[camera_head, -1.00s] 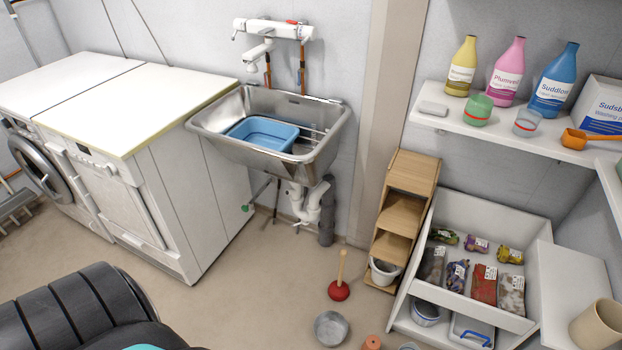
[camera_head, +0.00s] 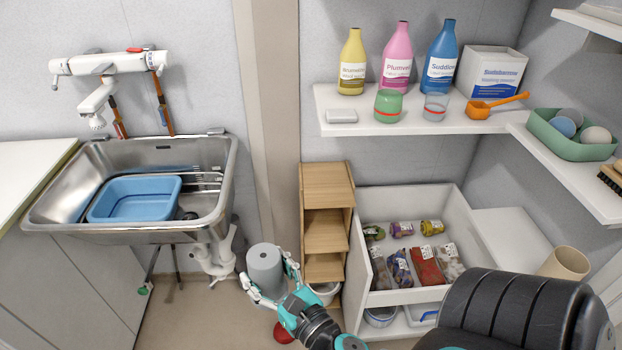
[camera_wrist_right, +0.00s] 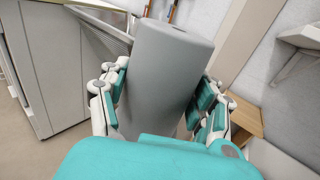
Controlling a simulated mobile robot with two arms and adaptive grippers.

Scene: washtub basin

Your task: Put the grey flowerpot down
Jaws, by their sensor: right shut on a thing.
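The grey flowerpot (camera_head: 265,268) is held in my right gripper (camera_head: 268,285), in front of the wooden step shelf and to the right of the sink's drain pipe. In the right wrist view the grey flowerpot (camera_wrist_right: 168,75) fills the middle. The fingers of my right gripper (camera_wrist_right: 160,105) are on both sides of it. The pot's base end faces up in the head view, so it looks upside down or tilted; I cannot tell which. My left gripper is not in view.
A steel sink (camera_head: 135,240) with a blue tub (camera_head: 135,200) is at the left. A wooden step shelf (camera_head: 326,225) stands behind the pot. A white drawer unit (camera_head: 400,298) with several packets is to its right. A red plunger (camera_head: 284,334) is on the floor below.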

